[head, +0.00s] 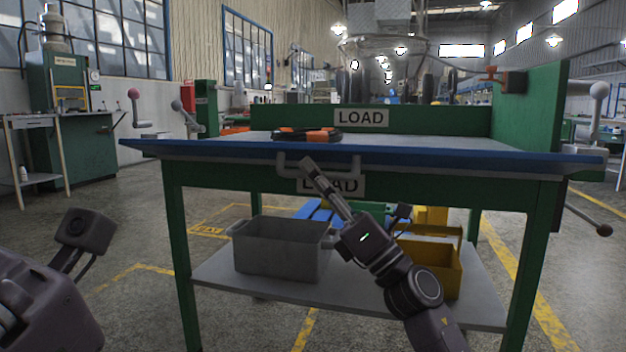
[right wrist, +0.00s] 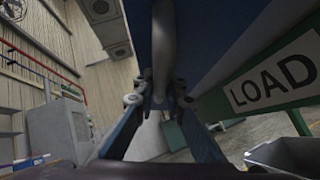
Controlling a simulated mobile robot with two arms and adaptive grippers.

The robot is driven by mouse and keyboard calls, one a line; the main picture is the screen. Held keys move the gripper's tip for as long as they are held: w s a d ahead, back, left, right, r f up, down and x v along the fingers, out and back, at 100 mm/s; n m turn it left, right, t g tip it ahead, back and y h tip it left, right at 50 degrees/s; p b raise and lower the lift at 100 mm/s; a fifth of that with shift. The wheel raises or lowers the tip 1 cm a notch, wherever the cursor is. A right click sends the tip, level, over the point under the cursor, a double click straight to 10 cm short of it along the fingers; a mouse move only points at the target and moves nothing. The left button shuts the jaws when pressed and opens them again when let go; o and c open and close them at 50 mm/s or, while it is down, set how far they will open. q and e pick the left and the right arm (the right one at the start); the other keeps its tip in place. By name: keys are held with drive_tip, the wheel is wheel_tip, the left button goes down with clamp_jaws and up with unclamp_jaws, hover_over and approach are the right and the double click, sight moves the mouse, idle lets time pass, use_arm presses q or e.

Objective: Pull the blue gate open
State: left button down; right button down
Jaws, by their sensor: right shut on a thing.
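The blue gate (head: 220,151) shows as a long blue panel seen nearly edge-on across the front of a green-framed table. A grey bar handle (head: 340,177) is fixed to its near side. My right gripper (head: 308,166) reaches up to the left part of this handle. In the right wrist view its two fingers (right wrist: 160,98) close around the grey handle bar (right wrist: 164,45), with the blue gate (right wrist: 215,35) right beside it. At the lower left of the head view is part of my left arm; its dark end piece (head: 84,231) touches nothing, and its fingers cannot be made out.
A grey bin (head: 280,250) and a yellow bin (head: 440,265) stand on the table's lower shelf (head: 350,298). An orange and black object (head: 305,133) lies on the tabletop. A lever with a round knob (head: 597,100) stands at the right. The floor at the left is open.

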drive_tip(key=shift+w+f+b, duration=0.15)
drive_tip(key=shift+f+b, duration=0.15)
drive_tip(key=shift+f, duration=0.5)
drive_tip(key=shift+w+f+b, duration=0.15)
drive_tip(key=shift+f+b, duration=0.1)
drive_tip(key=shift+f, duration=0.6)
drive_tip(key=c, duration=2)
unclamp_jaws()
drive_tip(key=shift+d, duration=0.1)
drive_tip(key=shift+o, duration=0.2)
drive_tip(key=v, duration=1.2)
